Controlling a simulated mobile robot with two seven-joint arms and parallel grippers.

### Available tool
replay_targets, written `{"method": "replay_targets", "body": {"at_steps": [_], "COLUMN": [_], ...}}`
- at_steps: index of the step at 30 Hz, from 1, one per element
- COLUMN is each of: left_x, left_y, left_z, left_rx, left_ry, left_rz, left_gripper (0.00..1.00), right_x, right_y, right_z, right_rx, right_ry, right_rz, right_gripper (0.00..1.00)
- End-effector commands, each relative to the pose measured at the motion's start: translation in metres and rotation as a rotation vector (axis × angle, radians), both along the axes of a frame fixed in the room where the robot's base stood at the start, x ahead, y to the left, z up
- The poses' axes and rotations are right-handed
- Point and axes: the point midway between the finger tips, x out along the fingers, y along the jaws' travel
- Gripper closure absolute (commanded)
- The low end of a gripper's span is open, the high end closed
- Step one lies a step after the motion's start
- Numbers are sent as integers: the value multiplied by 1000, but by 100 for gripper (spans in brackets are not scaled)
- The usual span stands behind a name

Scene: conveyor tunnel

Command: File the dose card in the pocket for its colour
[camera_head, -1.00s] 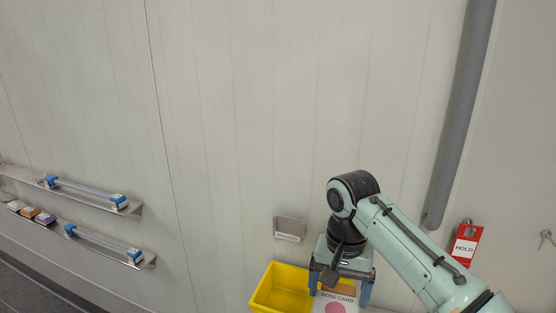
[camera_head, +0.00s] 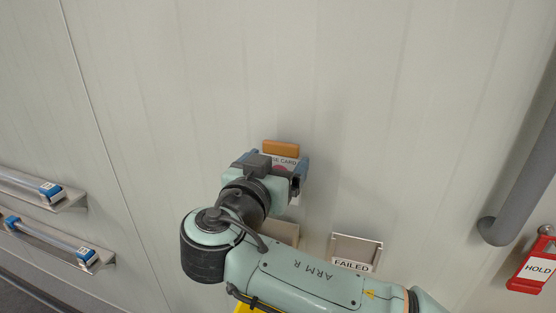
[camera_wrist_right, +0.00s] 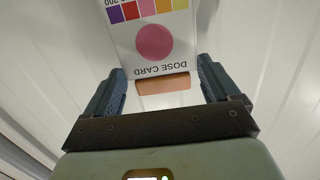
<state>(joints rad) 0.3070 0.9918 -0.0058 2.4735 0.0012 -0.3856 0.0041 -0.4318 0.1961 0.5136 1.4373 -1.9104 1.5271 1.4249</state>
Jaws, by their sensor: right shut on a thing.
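My right gripper (camera_head: 278,163) is shut on the dose card (camera_head: 291,160), high in front of the wall panel. The card has an orange block (camera_head: 281,149) along its top edge. In the right wrist view the white card (camera_wrist_right: 120,40) hangs upside down in the picture, with a pink dot and a row of colour squares, and the block (camera_wrist_right: 163,84) sits between the fingers. A wall pocket labelled FAILED (camera_head: 355,251) is below and right of the gripper. A second pocket (camera_head: 287,233) is partly hidden behind my right arm. My left gripper is out of view.
Metal shelves with blue-ended tubes (camera_head: 45,240) are on the left. A grey pipe (camera_head: 520,180) and a red HOLD tag (camera_head: 534,268) are on the right. The wall above the gripper is clear.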

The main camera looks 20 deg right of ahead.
Motion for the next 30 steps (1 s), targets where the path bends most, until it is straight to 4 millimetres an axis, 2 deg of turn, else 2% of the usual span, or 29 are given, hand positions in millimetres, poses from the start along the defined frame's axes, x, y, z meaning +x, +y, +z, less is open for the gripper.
{"method": "replay_targets", "body": {"at_steps": [1,5,21,30], "left_x": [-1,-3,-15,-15], "left_y": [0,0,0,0], "left_z": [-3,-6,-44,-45], "left_rx": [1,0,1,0], "left_ry": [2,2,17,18], "left_rz": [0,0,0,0], "left_gripper": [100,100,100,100], "right_x": [-2,-3,-3,-3], "right_y": [7,12,11,11], "right_z": [4,8,-44,-46], "right_rx": [-12,-26,-26,-26], "right_ry": [-19,-37,-34,-35], "right_rz": [16,28,25,25], "right_gripper": [66,66,66,66]}}
